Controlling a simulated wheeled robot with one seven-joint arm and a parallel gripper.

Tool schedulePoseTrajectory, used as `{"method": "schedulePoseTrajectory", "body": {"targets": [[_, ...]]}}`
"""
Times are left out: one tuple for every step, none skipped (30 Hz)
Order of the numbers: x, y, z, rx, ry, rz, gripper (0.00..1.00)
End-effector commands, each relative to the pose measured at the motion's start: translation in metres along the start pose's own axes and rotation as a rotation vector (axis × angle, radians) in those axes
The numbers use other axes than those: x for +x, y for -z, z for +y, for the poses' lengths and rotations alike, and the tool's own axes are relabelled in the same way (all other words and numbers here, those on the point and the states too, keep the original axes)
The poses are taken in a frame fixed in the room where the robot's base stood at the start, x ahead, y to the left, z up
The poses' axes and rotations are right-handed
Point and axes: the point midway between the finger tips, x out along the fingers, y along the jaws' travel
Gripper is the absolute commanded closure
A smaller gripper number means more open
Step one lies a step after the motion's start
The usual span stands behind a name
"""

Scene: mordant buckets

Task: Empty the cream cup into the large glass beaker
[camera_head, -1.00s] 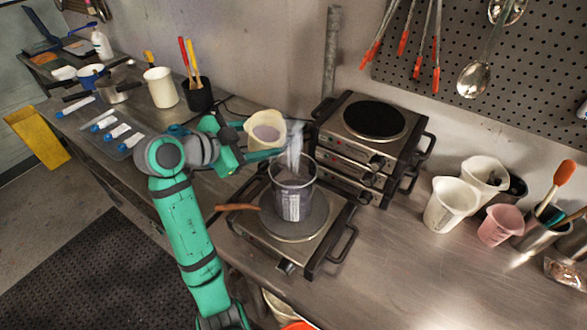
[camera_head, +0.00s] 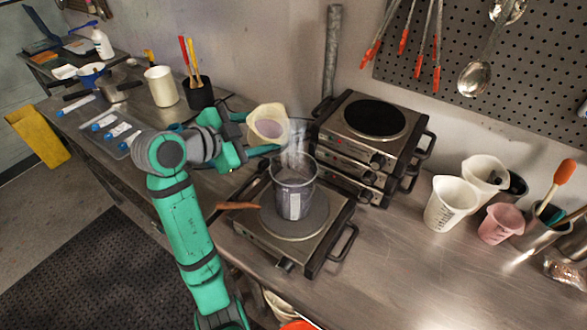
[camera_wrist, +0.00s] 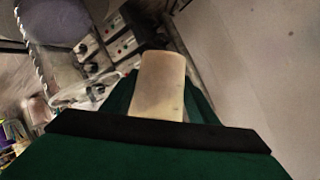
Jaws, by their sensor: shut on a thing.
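The cream cup (camera_head: 268,117) is tipped on its side above and just left of the large glass beaker, its mouth toward the beaker and the camera. A greyish-lilac content shows inside it. My gripper (camera_head: 252,134) is shut on the cup from the left. In the wrist view, a cream part of the cup (camera_wrist: 158,85) sits between the green fingers. The glass beaker (camera_head: 293,190) stands upright on the front hotplate, with a pale label and greyish content. A faint whitish stream or haze shows between the cup and the beaker's mouth.
The front hotplate (camera_head: 262,240) has a brown-handled tool lying at its left. Stacked hotplates (camera_head: 350,150) stand close behind the beaker. White measuring cups (camera_head: 447,205) and a pink cup (camera_head: 500,225) stand at right. Bare steel counter (camera_head: 400,270) lies at front right.

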Motion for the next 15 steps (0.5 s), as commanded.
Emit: {"method": "schedulePoseTrajectory", "body": {"targets": [[0.0003, 0.0026, 0.0001, 0.008, 0.002, 0.0, 0.76], [0.0001, 0.0034, 0.0001, 0.013, 0.003, 0.0, 0.76], [-0.0001, 0.0046, 0.0, 0.018, 0.005, 0.0, 0.76], [0.0001, 0.0057, 0.0002, 0.022, 0.006, -0.001, 0.76], [0.0001, 0.0066, 0.0003, 0.026, 0.007, -0.001, 0.76], [-0.0001, 0.0077, 0.0003, 0.03, 0.009, -0.002, 0.76], [-0.0003, 0.0085, 0.0002, 0.034, 0.011, -0.003, 0.76], [-0.0006, 0.0092, 0.0002, 0.037, 0.012, -0.004, 0.76], [-0.0009, 0.01, 0.0, 0.042, 0.015, -0.005, 0.76], [-0.0007, 0.0093, 0.0004, 0.044, 0.016, -0.005, 0.76], [-0.0007, 0.0091, 0.0005, 0.047, 0.017, -0.006, 0.76], [-0.0007, 0.0088, 0.0006, 0.052, 0.019, -0.007, 0.76], [-0.0008, 0.0086, 0.0007, 0.056, 0.021, -0.007, 0.76], [-0.0009, 0.0084, 0.0008, 0.06, 0.023, -0.008, 0.76], [-0.0012, 0.0079, 0.0007, 0.065, 0.025, -0.009, 0.76]]}}
